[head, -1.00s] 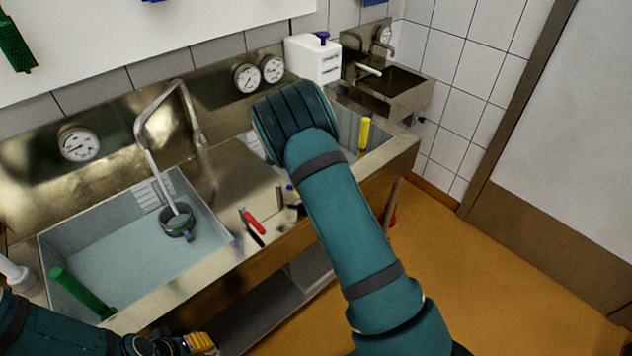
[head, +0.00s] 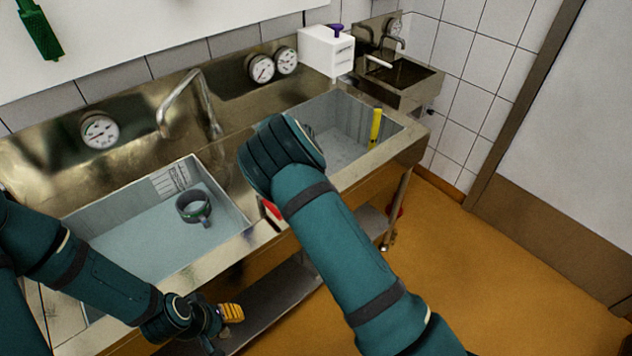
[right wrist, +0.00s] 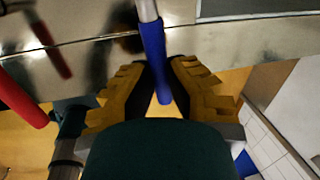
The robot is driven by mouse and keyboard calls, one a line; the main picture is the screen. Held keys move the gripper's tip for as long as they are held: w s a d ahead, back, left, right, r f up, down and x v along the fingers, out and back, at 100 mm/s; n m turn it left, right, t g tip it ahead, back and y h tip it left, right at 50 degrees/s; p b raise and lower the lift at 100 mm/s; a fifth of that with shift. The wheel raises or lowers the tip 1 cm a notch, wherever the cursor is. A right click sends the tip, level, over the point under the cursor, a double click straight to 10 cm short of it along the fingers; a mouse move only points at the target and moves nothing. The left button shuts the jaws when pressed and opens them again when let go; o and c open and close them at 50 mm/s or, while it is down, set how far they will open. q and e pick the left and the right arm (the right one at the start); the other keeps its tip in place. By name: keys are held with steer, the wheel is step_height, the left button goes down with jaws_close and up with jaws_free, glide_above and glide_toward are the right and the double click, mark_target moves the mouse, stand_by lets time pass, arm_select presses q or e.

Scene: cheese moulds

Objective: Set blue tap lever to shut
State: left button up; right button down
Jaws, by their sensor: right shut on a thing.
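The blue tap lever (right wrist: 156,60) is a blue sleeve on a metal rod. In the right wrist view it stands between the yellow fingers of my right gripper (right wrist: 163,78), which are shut on it. In the head view my right forearm and wrist hide this lever and the fingers. A red lever (right wrist: 20,98) is at the left of the right wrist view, apart from the fingers; a bit of it shows in the head view (head: 270,208) beside my right wrist. My left gripper (head: 232,314) is low in front of the sink; its opening is unclear.
The left basin (head: 125,205) holds water and a dark ring-shaped item (head: 193,207). The right basin (head: 345,130) has a yellow-handled tool (head: 376,128). A white container (head: 326,50) stands behind. Open orange floor (head: 480,260) lies to the right.

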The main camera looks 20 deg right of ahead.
steer(key=shift+s+a+f+m, duration=0.3)
steer(key=shift+s+m, duration=0.05)
steer(key=shift+m, duration=0.25)
steer(key=c, duration=0.9)
jaws_free()
steer(key=shift+w+r, duration=0.1)
steer(key=shift+r, duration=0.25)
step_height(320, 180, up, 11)
steer(key=a, duration=0.2)
steer(key=shift+s+r, duration=0.15)
steer(key=shift+s, duration=0.25)
steer(key=shift+a, duration=0.1)
